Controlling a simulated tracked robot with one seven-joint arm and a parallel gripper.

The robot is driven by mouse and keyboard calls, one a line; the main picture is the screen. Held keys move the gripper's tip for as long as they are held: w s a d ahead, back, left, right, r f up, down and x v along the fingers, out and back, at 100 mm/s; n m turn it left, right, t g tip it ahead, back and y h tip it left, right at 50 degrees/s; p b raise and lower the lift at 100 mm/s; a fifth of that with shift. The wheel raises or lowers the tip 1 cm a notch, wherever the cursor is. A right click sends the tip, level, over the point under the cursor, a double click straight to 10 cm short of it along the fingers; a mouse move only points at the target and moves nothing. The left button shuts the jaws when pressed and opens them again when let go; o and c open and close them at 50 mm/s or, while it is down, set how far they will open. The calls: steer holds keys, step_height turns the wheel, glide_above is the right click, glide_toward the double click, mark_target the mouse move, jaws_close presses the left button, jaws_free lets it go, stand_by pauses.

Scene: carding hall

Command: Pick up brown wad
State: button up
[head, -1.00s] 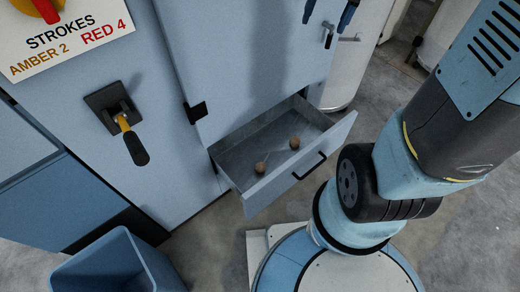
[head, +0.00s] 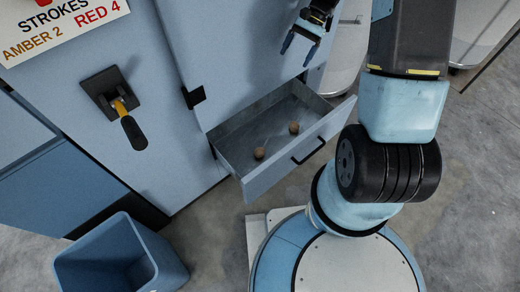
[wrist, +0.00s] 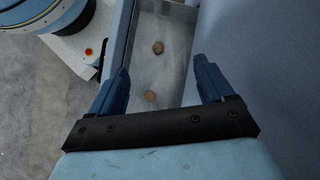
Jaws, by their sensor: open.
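Two small brown wads lie apart in the open grey drawer (head: 235,138). In the head view one brown wad (head: 259,153) is near the drawer's front wall, and the other brown wad (head: 293,127) is further right. In the wrist view they show as a wad (wrist: 151,96) nearer my gripper and a wad (wrist: 158,47) further off. My gripper (head: 299,46) is open and empty, above the drawer's right end. In the wrist view its two blue fingers (wrist: 165,78) spread on either side of the drawer interior, with nothing between them touching.
The drawer sticks out of a blue cabinet (head: 240,60), whose face rises close beside my gripper. A yellow-and-black lever (head: 127,124) projects from the cabinet. A blue bin (head: 95,250) stands on the floor at lower left. A sign (head: 60,25) reads AMBER 2, RED 4.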

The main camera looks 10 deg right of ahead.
step_height(320, 180, down, 23)
steer(key=a+m+g+y, duration=0.1)
steer(key=m+y, duration=0.2)
steer(key=y, duration=0.1)
steer(key=m+y, duration=0.3)
steer(key=m, duration=0.1)
glide_toward(261, 149)
steer(key=x, duration=0.7)
steer(key=shift+s+a+r, duration=0.2)
steer(key=shift+s, duration=0.05)
steer(key=shift+f+x, duration=0.15)
steer(key=shift+x, duration=1.2)
steer(key=shift+f+x, duration=0.15)
steer(key=shift+x, duration=1.15)
steer(key=shift+w+d, duration=0.1)
steer(key=shift+w, duration=0.1)
steer(key=c, duration=1)
